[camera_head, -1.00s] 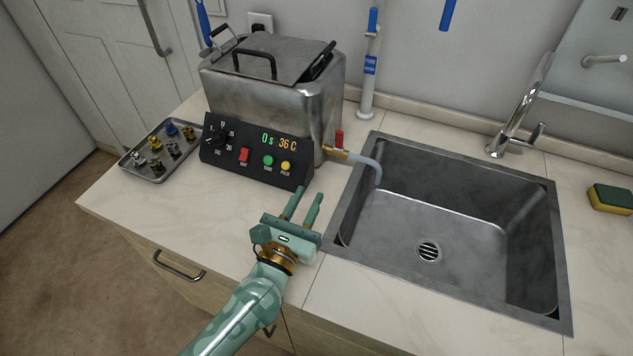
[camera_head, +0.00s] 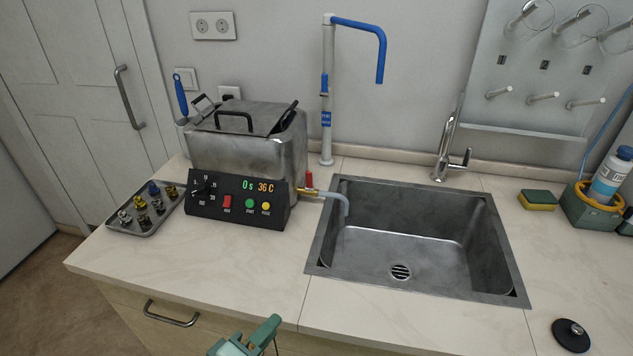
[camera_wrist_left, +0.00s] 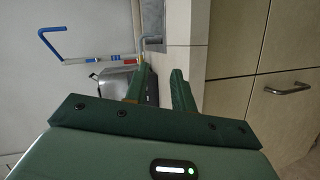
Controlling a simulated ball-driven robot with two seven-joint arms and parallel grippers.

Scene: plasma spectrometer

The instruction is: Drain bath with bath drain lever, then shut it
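The metal bath (camera_head: 246,153) stands on the counter with its lid on, and its front panel (camera_head: 237,203) reads 0 s and 36 C. The red bath drain lever (camera_head: 309,180) points up on the brass valve at the bath's right side. A pale hose (camera_head: 338,198) runs from the valve over the sink's left rim. My left gripper (camera_head: 250,340) is low at the counter's front edge, well away from the lever and partly cut off. The left wrist view shows its fingers (camera_wrist_left: 158,80) apart with nothing between them, and part of the bath (camera_wrist_left: 115,84) beyond. My right gripper is not in view.
The steel sink (camera_head: 420,283) with a drain is right of the bath. A tray (camera_head: 137,226) of small metal parts lies to the left. A blue-spouted water tap (camera_head: 327,100) stands behind the hose. The counter in front of the bath is clear.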

